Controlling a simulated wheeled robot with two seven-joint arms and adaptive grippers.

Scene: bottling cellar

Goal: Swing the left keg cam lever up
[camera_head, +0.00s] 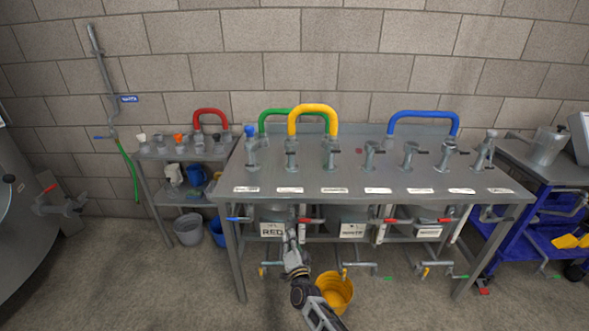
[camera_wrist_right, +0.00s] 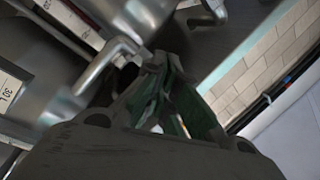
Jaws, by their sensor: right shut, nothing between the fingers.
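Under the metal bench, the left keg (camera_head: 275,213) stands behind a sign reading RED (camera_head: 272,229). Red-ended handles (camera_head: 311,220) and a blue-ended handle (camera_head: 238,219) stick out beside it; I cannot tell which part is the cam lever. My right gripper (camera_head: 290,236) is in front of the left keg, just right of the sign, shut and empty. In the right wrist view, its fingers (camera_wrist_right: 162,75) are close to a bent metal handle (camera_wrist_right: 125,46) on a shiny metal body. Whether they touch it is unclear. My left gripper is out of view.
The bench top (camera_head: 400,177) carries several taps and coloured hoop pipes. A yellow bucket (camera_head: 335,291) stands on the floor right of my right arm. More kegs and handles line the shelf to the right. A blue cart (camera_head: 545,188) stands at far right. The floor at front left is clear.

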